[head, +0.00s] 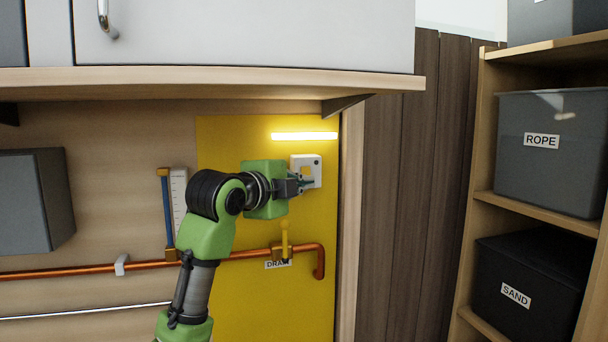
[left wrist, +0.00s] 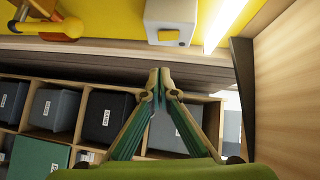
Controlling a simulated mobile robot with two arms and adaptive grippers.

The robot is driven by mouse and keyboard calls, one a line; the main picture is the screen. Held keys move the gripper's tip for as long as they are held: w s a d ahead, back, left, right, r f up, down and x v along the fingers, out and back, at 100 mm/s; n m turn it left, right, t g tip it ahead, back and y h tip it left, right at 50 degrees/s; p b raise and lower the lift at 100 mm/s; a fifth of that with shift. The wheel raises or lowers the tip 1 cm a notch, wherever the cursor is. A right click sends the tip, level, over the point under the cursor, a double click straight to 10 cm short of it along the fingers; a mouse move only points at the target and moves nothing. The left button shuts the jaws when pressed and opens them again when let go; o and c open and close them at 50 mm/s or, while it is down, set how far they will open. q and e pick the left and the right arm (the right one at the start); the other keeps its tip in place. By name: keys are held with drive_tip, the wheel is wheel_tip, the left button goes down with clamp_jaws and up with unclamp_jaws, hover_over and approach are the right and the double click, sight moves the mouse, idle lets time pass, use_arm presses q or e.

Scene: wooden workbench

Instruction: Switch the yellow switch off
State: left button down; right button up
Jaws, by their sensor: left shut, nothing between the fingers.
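The switch is a white box (head: 312,178) with a yellow rocker, mounted on a yellow panel (head: 230,145) in the head view. The gripper partly covers it there. In the left wrist view the white box (left wrist: 172,14) is at the top, with its yellow rocker (left wrist: 168,36) on the lower face. My left gripper (head: 306,183) is shut and empty, its tips close in front of the switch's lower part. In the left wrist view the closed fingertips (left wrist: 160,76) appear below the switch, apart from it in the picture. Contact cannot be told. My right gripper is out of view.
A lit lamp bar (head: 304,136) sits just above the switch. A copper pipe (head: 90,270) with a yellow valve handle (head: 285,236) and a DRAIN label runs below. A wooden shelf (head: 220,82) overhangs above. A rack (head: 540,210) with grey bins stands at right.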

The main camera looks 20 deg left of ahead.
sight(306, 173)
use_arm(q)
drive_tip(key=w, duration=0.2)
drive_tip(key=w+a+p, duration=0.1)
drive_tip(key=w+f+p, duration=0.1)
drive_tip(key=w, duration=0.1)
drive_tip(key=shift+w+a, duration=0.3)
drive_tip(key=shift+a, duration=0.1)
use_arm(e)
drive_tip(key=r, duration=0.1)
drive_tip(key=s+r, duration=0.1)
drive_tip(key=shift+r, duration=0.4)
use_arm(q)
drive_tip(key=shift+w+a+f+m+t+b, duration=0.2)
drive_tip(key=shift+m+t+b, duration=0.2)
drive_tip(key=shift+b, duration=0.2)
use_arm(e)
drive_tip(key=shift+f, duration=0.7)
